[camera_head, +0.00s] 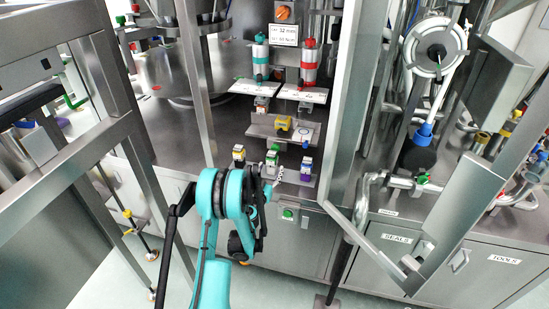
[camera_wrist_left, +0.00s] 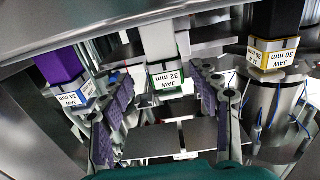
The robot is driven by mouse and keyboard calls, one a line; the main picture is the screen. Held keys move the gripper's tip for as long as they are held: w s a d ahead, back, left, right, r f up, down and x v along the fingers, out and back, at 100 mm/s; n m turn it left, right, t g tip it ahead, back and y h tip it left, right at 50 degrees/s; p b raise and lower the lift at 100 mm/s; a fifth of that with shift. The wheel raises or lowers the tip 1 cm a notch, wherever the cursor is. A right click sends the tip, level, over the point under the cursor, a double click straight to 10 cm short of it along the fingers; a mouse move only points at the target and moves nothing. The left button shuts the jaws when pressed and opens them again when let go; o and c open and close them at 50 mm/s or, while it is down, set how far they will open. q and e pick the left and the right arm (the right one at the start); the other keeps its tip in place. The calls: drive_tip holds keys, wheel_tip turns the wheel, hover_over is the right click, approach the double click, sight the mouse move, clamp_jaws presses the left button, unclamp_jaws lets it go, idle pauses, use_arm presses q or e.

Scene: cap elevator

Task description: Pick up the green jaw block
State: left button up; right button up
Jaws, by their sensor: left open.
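The green jaw block (camera_head: 272,157) stands in the middle of a row of three on the steel ledge. In the left wrist view, the green jaw block (camera_wrist_left: 165,78) has a pale body and a green-edged label reading "JAW 32 mm". My left gripper (camera_head: 270,182) is just in front of it. In the wrist view, the open fingers of my left gripper (camera_wrist_left: 160,92) are spread to either side of the block, with gaps visible. I cannot tell how far the block reaches between them. My right gripper is not in view.
A yellow-labelled jaw block (camera_head: 238,154) and a purple jaw block with a blue label (camera_head: 306,166) stand close on either side. A small shelf (camera_head: 262,131) with a yellow part is above. A steel post (camera_head: 192,70) rises at left, and an open door frame (camera_head: 445,240) stands at right.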

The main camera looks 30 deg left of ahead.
sight(270, 166)
use_arm(q)
drive_tip(key=x, duration=0.1)
drive_tip(key=b+x, duration=0.1)
drive_tip(key=x, duration=0.1)
drive_tip(key=b+x, duration=0.1)
drive_tip(key=shift+w+a+f, duration=0.25)
drive_tip(key=shift+a+f, duration=0.1)
drive_tip(key=shift+f, duration=0.05)
drive_tip(key=shift+w, duration=0.2)
drive_tip(key=shift+a+r, duration=0.1)
drive_tip(key=shift+r, duration=0.05)
clamp_jaws()
